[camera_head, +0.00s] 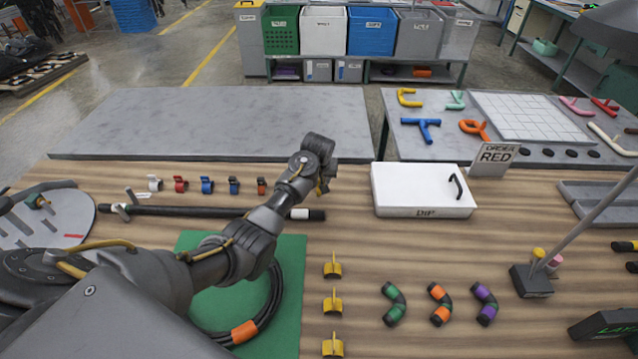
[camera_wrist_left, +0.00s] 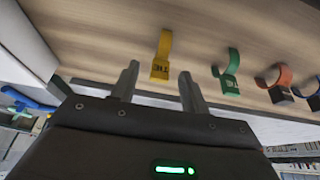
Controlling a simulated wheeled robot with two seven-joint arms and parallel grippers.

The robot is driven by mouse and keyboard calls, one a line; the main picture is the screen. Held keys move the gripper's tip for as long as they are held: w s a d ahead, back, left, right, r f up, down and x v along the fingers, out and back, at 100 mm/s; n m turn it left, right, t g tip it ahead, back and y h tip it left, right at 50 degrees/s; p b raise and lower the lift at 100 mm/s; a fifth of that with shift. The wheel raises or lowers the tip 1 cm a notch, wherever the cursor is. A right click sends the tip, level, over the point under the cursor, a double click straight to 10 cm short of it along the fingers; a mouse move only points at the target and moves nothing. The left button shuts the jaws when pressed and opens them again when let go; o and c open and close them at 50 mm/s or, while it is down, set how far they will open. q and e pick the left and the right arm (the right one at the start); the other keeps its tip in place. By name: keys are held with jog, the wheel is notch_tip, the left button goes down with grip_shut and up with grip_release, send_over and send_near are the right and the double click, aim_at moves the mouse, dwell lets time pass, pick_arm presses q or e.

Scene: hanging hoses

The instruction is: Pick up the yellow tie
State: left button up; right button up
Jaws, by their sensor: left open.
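The yellow tie (camera_wrist_left: 162,55) shows in the left wrist view as a curved strap with a dark-lettered block at its lower end, on the wooden bench top. My left gripper (camera_wrist_left: 158,78) is open and empty there, with the tie just beyond the gap between its fingertips, apart from them. A green tie (camera_wrist_left: 231,75) stands to its right, then an orange tie (camera_wrist_left: 277,82). In the head view my left gripper (camera_head: 319,155) is over the back of the bench, right of the orange tie (camera_head: 262,186).
White, red and blue ties stand left of the orange one, behind a dark rod (camera_head: 180,211). A white lidded box (camera_head: 415,195) stands right of my gripper. A green mat (camera_head: 290,320) with a coiled hose (camera_head: 268,312) lies under my arm. Several yellow clips (camera_head: 333,266) are nearer.

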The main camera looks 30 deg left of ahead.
pick_arm(q)
jog(key=shift+x, duration=1.35)
grip_shut()
notch_tip(320, 180, up, 10)
jog(key=b, duration=0.1)
jog(key=c, duration=0.7)
grip_release()
grip_shut()
